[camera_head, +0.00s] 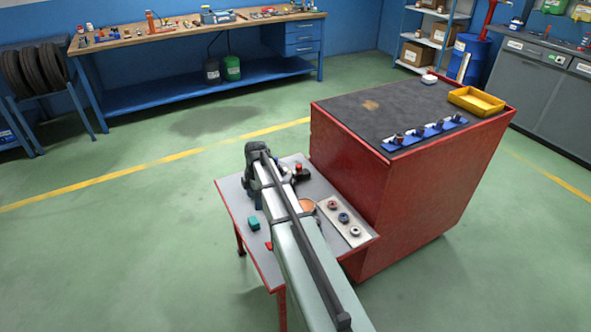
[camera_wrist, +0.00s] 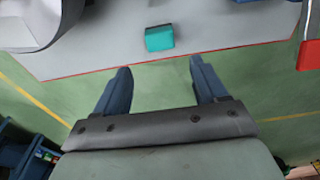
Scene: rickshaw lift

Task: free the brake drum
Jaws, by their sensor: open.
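My gripper (camera_wrist: 160,76) is open and empty in the wrist view, its two dark blue fingers wide apart. Its fingertips show over the green floor, just short of the red edge of the small table (camera_head: 234,194). A teal block (camera_wrist: 159,37) lies on the tabletop beyond the gap between the fingers; it also shows in the head view (camera_head: 253,223). A silvery curved part (camera_wrist: 30,22) is cut off at the upper left of the wrist view; I cannot tell whether it is the brake drum. In the head view my arm hides the gripper and part of the table.
A copper-coloured disc (camera_head: 308,205) and a pale plate (camera_head: 345,224) with round parts lie right of my arm. A dark part with a red knob (camera_head: 298,167) stands behind. The tall red cabinet (camera_head: 428,200) borders the table, with a yellow tray (camera_head: 476,101) on top.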

